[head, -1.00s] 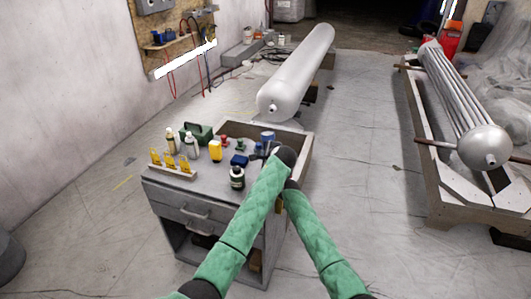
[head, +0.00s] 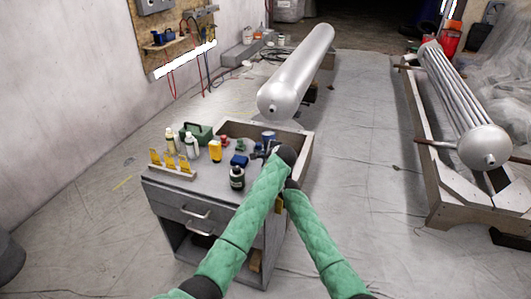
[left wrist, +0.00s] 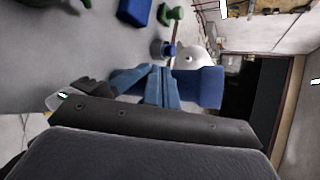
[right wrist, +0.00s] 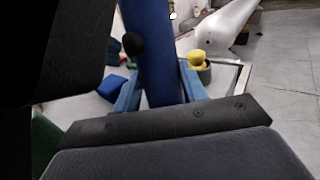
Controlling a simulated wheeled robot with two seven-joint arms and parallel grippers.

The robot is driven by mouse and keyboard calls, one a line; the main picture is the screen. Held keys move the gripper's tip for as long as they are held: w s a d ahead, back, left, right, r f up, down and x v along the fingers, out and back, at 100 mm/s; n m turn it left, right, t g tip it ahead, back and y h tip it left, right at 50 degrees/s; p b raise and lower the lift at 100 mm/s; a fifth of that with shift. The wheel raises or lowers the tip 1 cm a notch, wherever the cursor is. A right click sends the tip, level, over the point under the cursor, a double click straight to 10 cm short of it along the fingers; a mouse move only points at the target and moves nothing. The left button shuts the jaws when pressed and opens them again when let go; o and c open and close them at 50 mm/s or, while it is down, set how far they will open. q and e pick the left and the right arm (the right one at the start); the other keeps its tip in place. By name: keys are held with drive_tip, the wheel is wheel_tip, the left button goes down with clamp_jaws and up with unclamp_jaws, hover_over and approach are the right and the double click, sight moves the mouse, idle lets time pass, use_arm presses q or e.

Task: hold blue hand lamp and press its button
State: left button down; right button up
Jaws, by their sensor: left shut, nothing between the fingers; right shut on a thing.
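The blue hand lamp (right wrist: 152,60) fills the middle of the right wrist view as a blue cylinder with a round black knob on its side. My right gripper (right wrist: 162,72) is shut on it, a finger on each side. In the left wrist view the lamp (left wrist: 208,88) shows as a blue piece just beyond my left gripper (left wrist: 155,72), whose fingers are shut together and empty. I cannot tell whether they touch it. In the head view my left gripper (head: 264,149) is small above the cabinet; the right one is hidden behind my left arm.
A grey cabinet (head: 165,185) bears bottles, a yellow container (head: 215,151), a blue box (head: 239,160), a green case (head: 197,132) and a yellow rack (head: 172,163). A white tank (head: 298,75) lies behind it. A tube bundle on a frame (head: 435,170) stands right, with clear floor between.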

use_arm(q)
drive_tip(key=shift+w+d+f, duration=0.1)
drive_tip(key=shift+d+f, duration=0.15)
drive_tip(key=shift+d, duration=0.4)
use_arm(e)
drive_tip(key=shift+s+a+r, duration=0.1)
drive_tip(key=shift+s+a, duration=0.15)
drive_tip(key=shift+a, duration=0.45)
drive_tip(key=shift+d, duration=0.1)
drive_tip(key=shift+w, duration=0.1)
use_arm(q)
drive_tip(key=shift+s+a, duration=0.25)
drive_tip(key=shift+s, duration=0.75)
use_arm(e)
drive_tip(key=shift+w+d, duration=0.1)
drive_tip(key=shift+d, duration=0.25)
use_arm(q)
drive_tip(key=s, duration=0.1)
drive_tip(key=s+a, duration=0.1)
drive_tip(key=s, duration=0.1)
drive_tip(key=s+a+r, duration=0.1)
drive_tip(key=shift+s+a+r, duration=0.1)
drive_tip(key=shift+s+a, duration=0.1)
